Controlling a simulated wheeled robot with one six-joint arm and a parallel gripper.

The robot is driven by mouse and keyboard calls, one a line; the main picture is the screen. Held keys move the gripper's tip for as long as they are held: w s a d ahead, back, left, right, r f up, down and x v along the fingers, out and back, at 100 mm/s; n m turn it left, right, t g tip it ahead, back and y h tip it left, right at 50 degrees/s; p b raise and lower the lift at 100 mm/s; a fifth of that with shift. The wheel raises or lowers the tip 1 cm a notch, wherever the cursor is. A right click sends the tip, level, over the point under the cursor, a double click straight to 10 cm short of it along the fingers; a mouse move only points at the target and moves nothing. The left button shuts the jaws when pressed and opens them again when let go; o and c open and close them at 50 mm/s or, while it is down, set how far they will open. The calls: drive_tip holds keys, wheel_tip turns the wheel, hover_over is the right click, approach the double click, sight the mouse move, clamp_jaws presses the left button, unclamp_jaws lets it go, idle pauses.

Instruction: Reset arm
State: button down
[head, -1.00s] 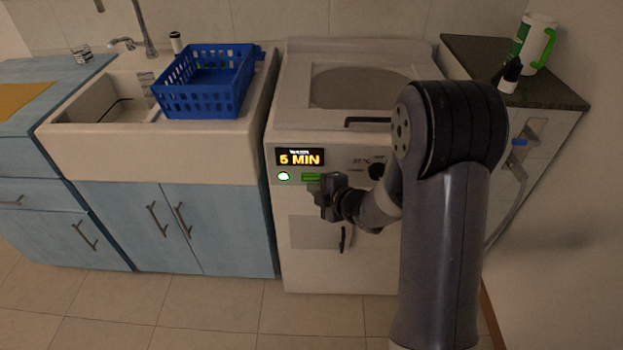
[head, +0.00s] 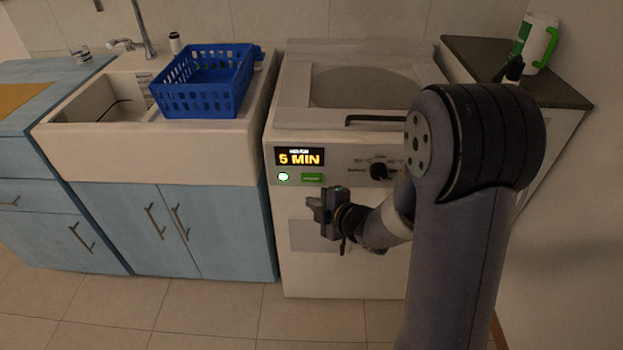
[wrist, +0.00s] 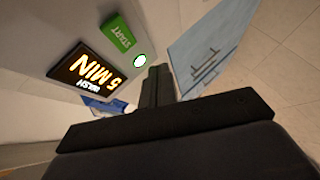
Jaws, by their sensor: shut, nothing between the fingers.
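My gripper (head: 316,208) is in front of the washing machine (head: 340,262), below its control panel. It is shut and holds nothing. In the wrist view my gripper (wrist: 158,85) shows its closed fingers, apart from the green START button (wrist: 117,36). The display (wrist: 85,77) there reads wash and 5 MIN, and a round white light (wrist: 139,60) with a green rim is lit. In the head view the display (head: 299,157), the green button (head: 312,178) and the dark knob (head: 378,172) are visible. My arm hides the right part of the machine.
A blue basket (head: 196,99) stands on the sink unit (head: 150,145) to the left. A dark counter (head: 560,88) at the right holds a white and green mug (head: 541,43) and a dark object partly behind my arm. The floor (head: 210,315) in front is clear.

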drive_tip(key=w+p, duration=0.1)
drive_tip(key=p, duration=0.1)
drive_tip(key=w+p, duration=0.1)
drive_tip(key=p, duration=0.1)
drive_tip(key=shift+r, duration=0.2)
drive_tip(key=shift+s+f+b, duration=0.15)
drive_tip(key=shift+s+b, duration=0.65)
drive_tip(key=shift+s, duration=0.65)
drive_tip(key=shift+s+f+b, duration=0.1)
drive_tip(key=shift+s+b, duration=0.7)
drive_tip(key=shift+s, duration=0.65)
drive_tip(key=shift+w, duration=0.1)
